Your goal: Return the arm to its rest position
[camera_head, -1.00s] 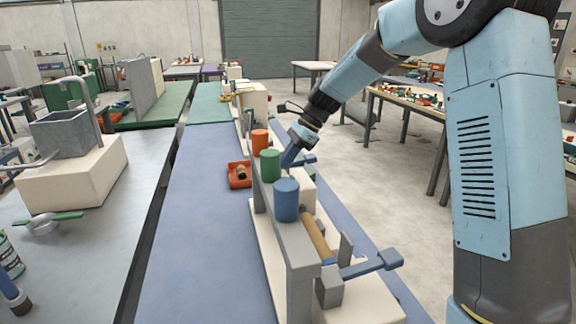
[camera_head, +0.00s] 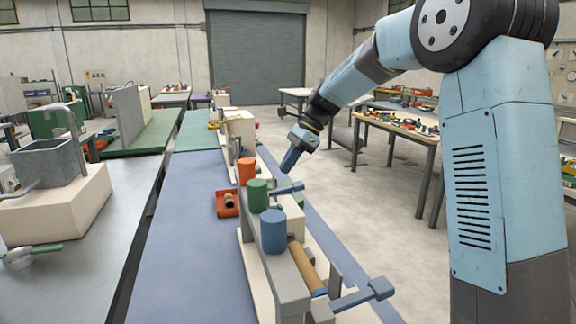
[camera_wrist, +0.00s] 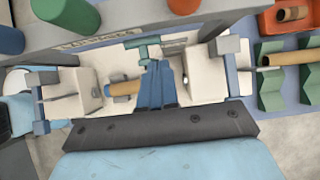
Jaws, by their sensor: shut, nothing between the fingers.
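My gripper (camera_head: 291,160) is shut and empty, its blue fingers pointing down above the right side of the spiral winder (camera_head: 289,285). The fingers also show in the wrist view (camera_wrist: 158,84), closed together over the machine's white base. The winder carries a blue cylinder (camera_head: 273,231), a green cylinder (camera_head: 257,196) and an orange cylinder (camera_head: 246,171) along its grey top rail. A tan roll (camera_head: 308,268) lies beside the rail, with a blue-grey crank handle (camera_head: 365,293) at the near end. My arm is bent, with its forearm reaching down and left.
A small orange tray (camera_head: 228,210) with a brown roll stands left of the winder on the blue bench top (camera_head: 195,270). A grey bench with a white block (camera_head: 55,212) is at the left. A parts table (camera_head: 400,128) stands at the back right, with clear floor before it.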

